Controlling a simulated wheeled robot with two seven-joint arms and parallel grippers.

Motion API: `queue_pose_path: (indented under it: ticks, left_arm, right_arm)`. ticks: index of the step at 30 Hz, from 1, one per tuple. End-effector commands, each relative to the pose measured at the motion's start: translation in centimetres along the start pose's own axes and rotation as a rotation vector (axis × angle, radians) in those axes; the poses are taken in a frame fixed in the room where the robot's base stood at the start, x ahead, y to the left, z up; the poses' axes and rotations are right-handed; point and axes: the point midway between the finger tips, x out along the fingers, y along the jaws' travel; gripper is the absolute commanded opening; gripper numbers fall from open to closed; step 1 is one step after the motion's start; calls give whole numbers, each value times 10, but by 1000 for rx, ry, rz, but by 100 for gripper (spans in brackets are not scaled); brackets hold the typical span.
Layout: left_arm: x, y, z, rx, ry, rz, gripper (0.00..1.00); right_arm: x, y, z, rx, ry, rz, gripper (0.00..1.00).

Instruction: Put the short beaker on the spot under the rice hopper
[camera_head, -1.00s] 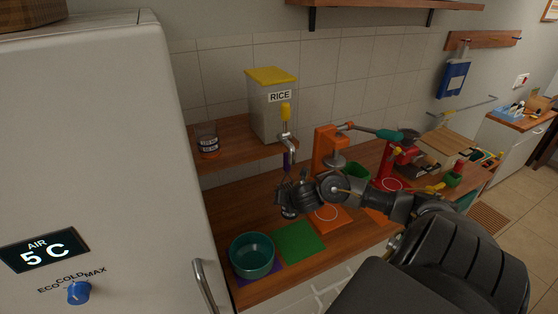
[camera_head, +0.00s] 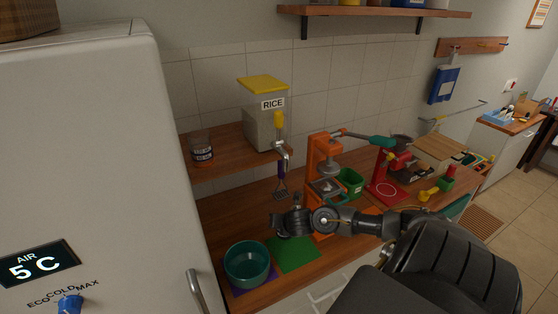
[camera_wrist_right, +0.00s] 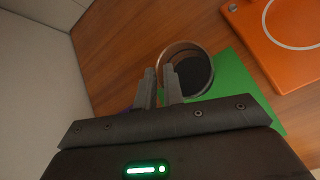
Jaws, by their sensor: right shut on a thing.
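My right gripper (camera_head: 280,222) is above the counter, in front of the hopper and by the green mat (camera_head: 293,255). In the right wrist view its fingers (camera_wrist_right: 158,88) are shut at the near wall of a round, clear-walled vessel (camera_wrist_right: 187,67), seemingly the short beaker, with a dark inside. It appears over the edge of the green mat. The marked spot cannot be made out. My left gripper is out of view.
A teal bowl (camera_head: 247,264) stands on a purple mat at the front left. A labelled glass (camera_head: 202,151) is on the shelf (camera_head: 226,148). An orange press (camera_head: 317,160) and a red machine (camera_head: 385,185) stand to the right.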

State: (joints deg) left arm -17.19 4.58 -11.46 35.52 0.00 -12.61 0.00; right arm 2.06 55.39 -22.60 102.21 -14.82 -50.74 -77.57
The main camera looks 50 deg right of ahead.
Motion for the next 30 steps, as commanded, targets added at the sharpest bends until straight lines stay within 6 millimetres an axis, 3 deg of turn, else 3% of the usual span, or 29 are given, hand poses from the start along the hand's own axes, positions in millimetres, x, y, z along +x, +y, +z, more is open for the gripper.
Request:
queue_pose_path:
  ticks: [30]
  left_arm:
    - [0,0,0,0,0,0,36]
  right_arm:
    - [10,-3,-9,0,0,1,0]
